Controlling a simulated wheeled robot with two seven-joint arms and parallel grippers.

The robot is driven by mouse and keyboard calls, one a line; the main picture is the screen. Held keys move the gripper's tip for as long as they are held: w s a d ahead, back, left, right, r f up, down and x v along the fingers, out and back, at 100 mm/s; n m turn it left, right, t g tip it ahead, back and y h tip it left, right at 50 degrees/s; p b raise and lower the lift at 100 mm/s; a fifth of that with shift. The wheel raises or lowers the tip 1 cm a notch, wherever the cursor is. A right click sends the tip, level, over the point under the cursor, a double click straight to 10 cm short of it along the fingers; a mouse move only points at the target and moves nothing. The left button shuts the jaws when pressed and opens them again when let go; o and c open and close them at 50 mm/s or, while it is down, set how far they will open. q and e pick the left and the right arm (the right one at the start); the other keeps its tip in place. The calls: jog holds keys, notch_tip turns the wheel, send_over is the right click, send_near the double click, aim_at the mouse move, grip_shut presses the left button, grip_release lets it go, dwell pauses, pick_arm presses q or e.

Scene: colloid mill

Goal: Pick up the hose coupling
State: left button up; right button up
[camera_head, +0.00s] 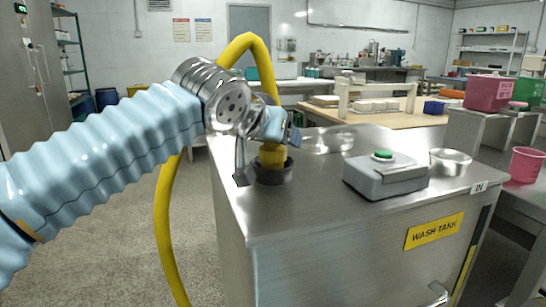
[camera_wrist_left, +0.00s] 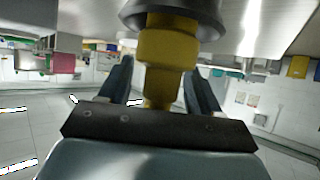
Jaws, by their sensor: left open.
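The yellow hose coupling (camera_head: 271,157) stands upright in a dark round holder (camera_head: 273,174) on the steel wash tank top. A yellow hose (camera_head: 166,215) arches up behind my arm and hangs down to the floor. My left gripper (camera_head: 267,161) is open at the coupling, with one finger on its left and the other on its right. In the left wrist view the coupling (camera_wrist_left: 166,49) shows between the two open fingers, below the dark holder (camera_wrist_left: 178,12). I cannot tell whether the fingers touch it. Part of the coupling is hidden by my gripper. My right gripper is not in view.
On the tank top, a grey box with a green button (camera_head: 385,177) and a metal bowl (camera_head: 450,160) stand right of the holder. A yellow "WASH TANK" sign (camera_head: 434,231) is on the front. Open floor lies left of the tank.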

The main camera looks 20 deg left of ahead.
pick_arm(q)
jog(key=shift+w+f, duration=0.1)
jog(key=c, duration=1)
jog(key=shift+c, duration=0.7)
